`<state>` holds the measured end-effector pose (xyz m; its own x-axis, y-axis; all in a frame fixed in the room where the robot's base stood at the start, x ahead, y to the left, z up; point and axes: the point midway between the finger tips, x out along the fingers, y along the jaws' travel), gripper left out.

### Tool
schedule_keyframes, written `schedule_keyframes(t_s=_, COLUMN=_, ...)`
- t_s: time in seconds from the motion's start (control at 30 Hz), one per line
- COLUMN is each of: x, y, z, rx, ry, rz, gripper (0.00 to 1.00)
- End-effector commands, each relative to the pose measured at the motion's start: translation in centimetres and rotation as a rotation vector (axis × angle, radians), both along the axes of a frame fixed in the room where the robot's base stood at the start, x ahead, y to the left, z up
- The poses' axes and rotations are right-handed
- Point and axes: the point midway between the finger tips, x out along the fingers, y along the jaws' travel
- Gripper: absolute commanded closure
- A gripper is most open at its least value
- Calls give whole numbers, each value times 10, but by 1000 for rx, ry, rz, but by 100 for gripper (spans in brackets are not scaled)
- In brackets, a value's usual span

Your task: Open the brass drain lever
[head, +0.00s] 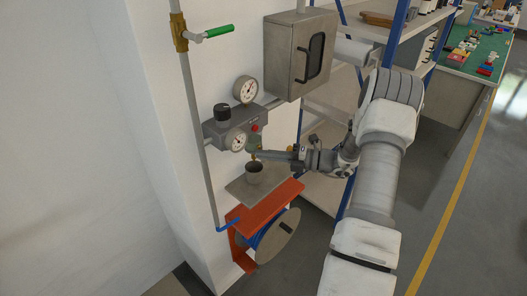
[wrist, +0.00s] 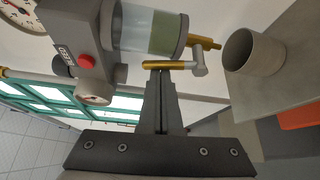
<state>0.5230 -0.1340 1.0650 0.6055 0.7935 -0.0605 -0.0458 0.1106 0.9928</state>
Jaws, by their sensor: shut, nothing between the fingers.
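The brass drain lever (wrist: 170,64) shows in the wrist view as a short brass bar on a grey pivot (wrist: 199,63), by the brass outlet (wrist: 206,42) of a clear filter bowl (wrist: 150,30). The bar lies across the tips of my gripper (wrist: 160,74). The fingers are shut together with nothing between them, and their tips are at or very near the bar; I cannot tell whether they touch. In the head view my gripper (head: 264,154) reaches in from the right at the bowl's lower end, where the lever is too small to make out clearly.
A grey cup (head: 254,174) stands on a plate (head: 240,190) below the bowl. Gauges (head: 245,89) and a regulator (head: 222,125) sit above left. A grey cabinet (head: 300,55) hangs above, and an orange bracket with a hose reel (head: 275,235) is below. A green-handled valve (head: 218,31) is higher up.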

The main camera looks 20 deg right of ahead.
Motion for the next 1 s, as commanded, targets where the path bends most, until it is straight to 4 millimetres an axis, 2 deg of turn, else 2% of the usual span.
schedule_keyframes(t_s=0.07, x=1, y=-2, z=1, rx=43, ry=17, rz=-2, gripper=100)
schedule_keyframes(t_s=1.0, x=3, y=-7, z=1, rx=32, ry=14, rz=-1, gripper=100)
